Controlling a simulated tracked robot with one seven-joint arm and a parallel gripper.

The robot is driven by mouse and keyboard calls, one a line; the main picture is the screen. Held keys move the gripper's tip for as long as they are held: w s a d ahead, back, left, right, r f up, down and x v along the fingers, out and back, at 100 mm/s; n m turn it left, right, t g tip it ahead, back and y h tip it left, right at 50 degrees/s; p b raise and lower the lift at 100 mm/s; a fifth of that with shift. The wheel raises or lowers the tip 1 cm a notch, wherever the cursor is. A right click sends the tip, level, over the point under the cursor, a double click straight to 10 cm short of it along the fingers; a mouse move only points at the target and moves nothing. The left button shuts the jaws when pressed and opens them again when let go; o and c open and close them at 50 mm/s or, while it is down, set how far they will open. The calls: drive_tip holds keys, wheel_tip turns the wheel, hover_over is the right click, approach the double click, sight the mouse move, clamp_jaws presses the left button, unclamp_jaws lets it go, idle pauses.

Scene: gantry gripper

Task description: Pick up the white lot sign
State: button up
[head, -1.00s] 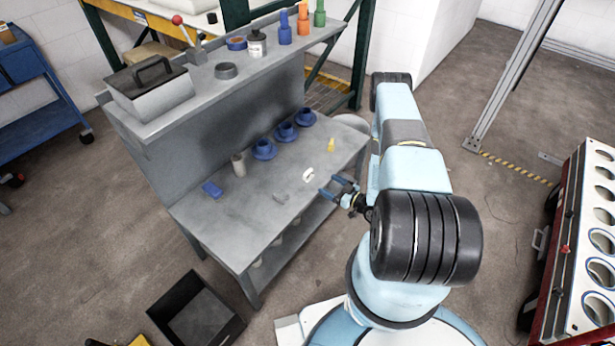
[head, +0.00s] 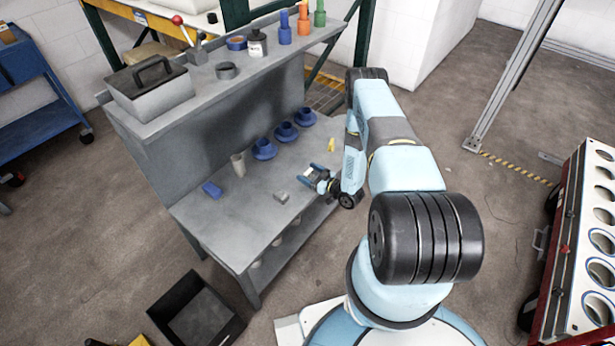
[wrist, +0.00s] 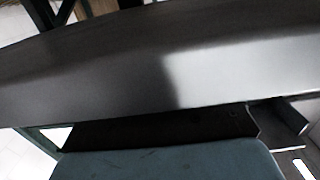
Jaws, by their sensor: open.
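My gripper (head: 310,173) is open, low over the right part of the grey workbench (head: 240,215) in the head view. It covers the spot where the small white sign lay a second ago. I cannot make out the white lot sign clearly now, nor tell whether it is between the fingers. The wrist view is filled by a broad dark grey surface and a blue-grey part; no sign shows there.
A grey block (head: 281,196), a blue block (head: 211,189), a beige cup (head: 238,164) and a small yellow piece (head: 331,145) stand on the bench. Blue cups on saucers (head: 285,132) line its back. The bench's upper shelf (head: 205,82) rises behind.

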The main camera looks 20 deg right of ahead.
drive_tip(key=shift+x, duration=1.2)
drive_tip(key=c, duration=1)
drive_tip(key=shift+c, duration=0.2)
drive_tip(key=shift+r, duration=0.1)
drive_tip(key=shift+r, duration=0.2)
drive_tip(key=v, duration=1.8)
drive_tip(key=w+a+r+m+t+h, duration=0.35)
drive_tip(key=w+r+h, duration=0.25)
drive_tip(key=w+r, duration=0.85)
drive_tip(key=a+r+m+h, duration=0.2)
drive_tip(key=a+r, duration=0.1)
drive_tip(key=r, duration=0.6)
drive_tip(key=a+r+m+h, duration=0.1)
drive_tip(key=a+r+h, duration=0.1)
drive_tip(key=r, duration=0.6)
drive_tip(key=shift+a+r+m, duration=0.35)
drive_tip(key=shift+a+r, duration=0.05)
drive_tip(key=shift+a, duration=0.05)
